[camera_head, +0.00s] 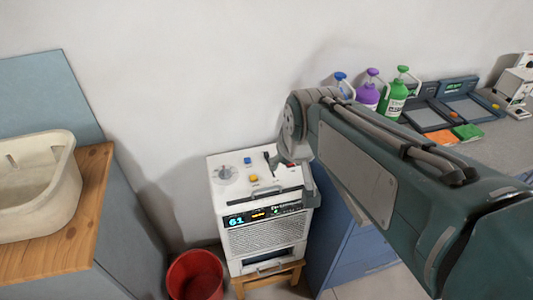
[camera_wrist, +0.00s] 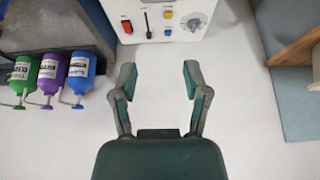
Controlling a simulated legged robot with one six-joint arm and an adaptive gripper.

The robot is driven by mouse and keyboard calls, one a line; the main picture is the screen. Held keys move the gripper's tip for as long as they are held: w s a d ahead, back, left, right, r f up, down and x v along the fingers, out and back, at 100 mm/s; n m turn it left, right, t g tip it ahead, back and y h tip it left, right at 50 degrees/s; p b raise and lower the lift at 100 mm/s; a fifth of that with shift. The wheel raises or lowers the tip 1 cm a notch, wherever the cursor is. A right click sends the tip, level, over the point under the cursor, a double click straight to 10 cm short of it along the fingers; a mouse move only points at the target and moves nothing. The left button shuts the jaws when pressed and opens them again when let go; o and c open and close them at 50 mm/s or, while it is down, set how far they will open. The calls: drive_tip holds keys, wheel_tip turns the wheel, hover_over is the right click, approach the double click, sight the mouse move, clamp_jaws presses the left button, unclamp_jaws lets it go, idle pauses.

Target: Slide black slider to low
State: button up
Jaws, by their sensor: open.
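The white machine (camera_head: 263,236) stands against the wall, with a control panel on top. The black slider (camera_head: 269,160) is on that panel, near my arm. In the wrist view the black slider (camera_wrist: 146,18) lies between a red switch (camera_wrist: 126,27) and the yellow and blue buttons. The slider's exact setting is too small to read. My gripper (camera_wrist: 158,79) is open and empty, its fingertips apart from the panel, with the slider beyond them toward the top of the picture. In the head view my arm hides part of the panel's right side.
A dial (camera_head: 226,174), a blue button (camera_head: 248,160) and a yellow button (camera_head: 254,178) share the panel. A red bucket (camera_head: 195,275) stands at left below. Spray bottles (camera_head: 396,95) stand on the right counter. A basin (camera_head: 35,190) sits on the left wooden counter (camera_head: 85,205).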

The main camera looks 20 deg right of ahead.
drive_tip(key=w+d+f, duration=0.1)
drive_tip(key=w+f, duration=0.1)
drive_tip(key=w, duration=0.5)
drive_tip(key=w+d+f, duration=0.1)
drive_tip(key=w+f, duration=0.2)
drive_tip(key=w, duration=0.4)
drive_tip(key=g, duration=0.1)
approach(267, 153)
drive_tip(key=x, duration=0.9)
drive_tip(key=shift+w+a+f, duration=0.1)
drive_tip(key=shift+f, duration=0.15)
clamp_jaws()
